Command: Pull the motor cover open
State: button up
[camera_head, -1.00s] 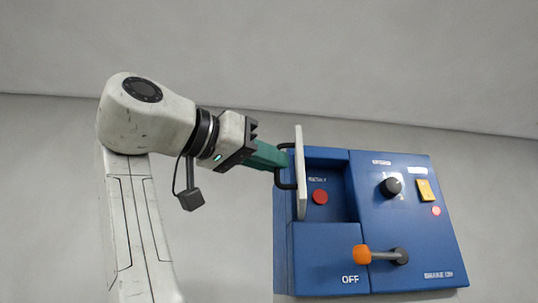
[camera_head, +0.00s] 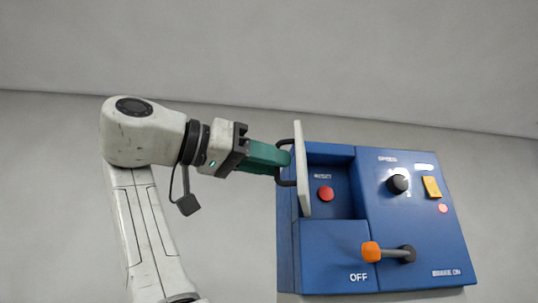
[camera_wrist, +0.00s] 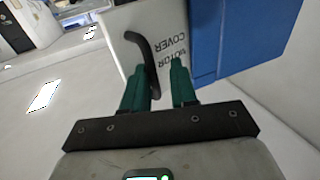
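The motor cover (camera_head: 303,170) is a white panel standing swung out from the blue control box (camera_head: 335,255), seen nearly edge-on in the head view. The recess behind it is exposed, with a red button (camera_head: 325,194). In the wrist view the cover (camera_wrist: 190,22) shows its "MOTOR COVER" lettering and a black loop handle (camera_wrist: 143,48). My gripper (camera_head: 283,160) has green fingers reaching to the handle. In the wrist view my gripper (camera_wrist: 163,80) has its fingers apart. The handle lies between them, close to the left finger; whether it touches is unclear.
The box also carries a black knob (camera_head: 397,183), a yellow switch (camera_head: 432,187) and an orange-tipped lever (camera_head: 371,252) sticking out below the recess. A plain grey wall (camera_head: 250,50) is behind. The space left of the cover is taken by my arm.

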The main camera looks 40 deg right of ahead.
jog(key=shift+o, duration=1.4)
jog(key=shift+w+d+f, duration=0.2)
jog(key=shift+w+d, duration=0.05)
jog(key=shift+w, duration=0.1)
jog(key=shift+o, duration=0.4)
jog(key=shift+s+a+r, duration=0.1)
jog(key=shift+s+a, duration=0.05)
jog(key=shift+a, duration=0.05)
jog(key=shift+a, duration=0.1)
jog(key=v, duration=1)
jog(key=shift+a, duration=0.25)
